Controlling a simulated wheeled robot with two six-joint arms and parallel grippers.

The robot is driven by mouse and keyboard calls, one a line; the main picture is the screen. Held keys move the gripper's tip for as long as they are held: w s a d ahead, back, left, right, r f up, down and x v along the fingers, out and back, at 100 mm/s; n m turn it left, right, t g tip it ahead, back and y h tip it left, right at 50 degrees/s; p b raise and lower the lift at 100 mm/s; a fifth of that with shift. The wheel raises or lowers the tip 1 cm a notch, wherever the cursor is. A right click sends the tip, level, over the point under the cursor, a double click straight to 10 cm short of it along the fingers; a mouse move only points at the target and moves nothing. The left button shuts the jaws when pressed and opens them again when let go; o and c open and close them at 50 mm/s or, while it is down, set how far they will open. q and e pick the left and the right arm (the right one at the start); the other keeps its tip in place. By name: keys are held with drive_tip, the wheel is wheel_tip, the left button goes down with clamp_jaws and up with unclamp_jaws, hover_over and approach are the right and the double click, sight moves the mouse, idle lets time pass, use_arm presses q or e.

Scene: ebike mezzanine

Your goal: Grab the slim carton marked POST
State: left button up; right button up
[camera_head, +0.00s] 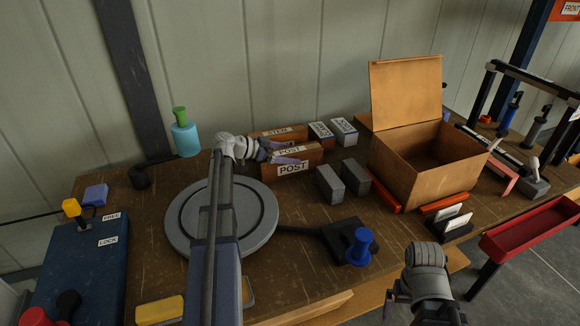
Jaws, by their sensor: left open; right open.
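The slim brown carton marked POST (294,169) lies on the workbench behind the round grey turntable, its label facing me. My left gripper (283,156) is open at the carton's upper left part, its fingers over or beside the top. I cannot tell whether they touch it. My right gripper (388,301) is low in the view, in front of the bench, open and away from the carton.
A similar carton marked STEM (277,132) stands right behind. Two grey blocks (330,184) are just to the right, and an open cardboard box (436,176) stands further right. The grey turntable (259,222) lies in front. A teal bottle (185,137) stands back left.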

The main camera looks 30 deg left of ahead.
use_arm(q)
drive_tip(key=shift+w+d+f, duration=0.1)
drive_tip(key=shift+w+d, duration=0.15)
drive_tip(key=shift+w, duration=0.1)
clamp_jaws()
idle(0.6)
